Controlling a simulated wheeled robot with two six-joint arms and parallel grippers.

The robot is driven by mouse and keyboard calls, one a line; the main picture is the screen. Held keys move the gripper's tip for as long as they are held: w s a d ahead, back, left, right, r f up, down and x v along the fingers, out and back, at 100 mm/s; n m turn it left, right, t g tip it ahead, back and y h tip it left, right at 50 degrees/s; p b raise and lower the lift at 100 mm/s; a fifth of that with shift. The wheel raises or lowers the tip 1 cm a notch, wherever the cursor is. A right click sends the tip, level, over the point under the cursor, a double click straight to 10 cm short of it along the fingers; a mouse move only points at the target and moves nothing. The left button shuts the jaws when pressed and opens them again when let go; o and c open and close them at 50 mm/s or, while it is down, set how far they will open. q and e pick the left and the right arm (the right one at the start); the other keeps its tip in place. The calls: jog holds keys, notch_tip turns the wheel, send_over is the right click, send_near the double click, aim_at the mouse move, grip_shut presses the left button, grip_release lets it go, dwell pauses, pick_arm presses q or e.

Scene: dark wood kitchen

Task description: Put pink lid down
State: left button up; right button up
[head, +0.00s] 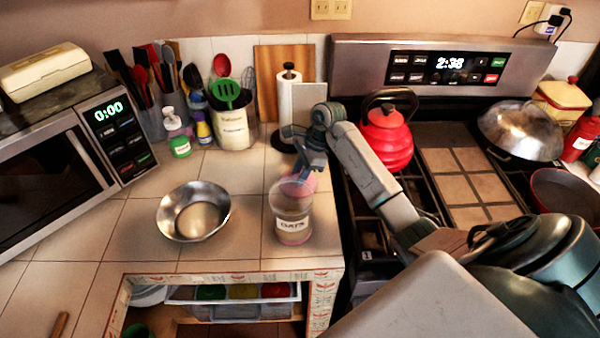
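A clear jar (290,213) with a white label and pinkish contents stands upright on the tiled counter, near its right front corner. The pink lid (307,181) shows at the jar's upper right, partly behind the jar's rim, and looks tilted. My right gripper (306,170) comes in from the right and points down, with its fingers on the pink lid. It looks shut on the lid; the fingertips are small and partly hidden. I cannot tell whether the lid touches the jar. My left gripper is not in view.
A metal bowl (194,211) sits on the counter left of the jar, with free tiles around it. A paper towel holder (289,105) and a utensil crock (233,128) stand behind. The stove with a red kettle (386,138) is at the right. The counter's front edge is close.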

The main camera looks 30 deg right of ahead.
jog(key=o, duration=0.9)
jog(key=shift+o, duration=0.2)
jog(key=shift+r+p, duration=0.25)
jog(key=shift+p, duration=0.2)
jog(key=w+b+v, duration=0.1)
jog(key=b+v, duration=0.3)
jog(key=v, duration=0.4)
notch_tip(320, 180, up, 4)
send_over(310, 178)
jog(key=d, duration=0.1)
jog(key=shift+s+d+f+p, duration=0.2)
jog(key=shift+s+p, duration=0.1)
jog(key=shift+s, duration=0.1)
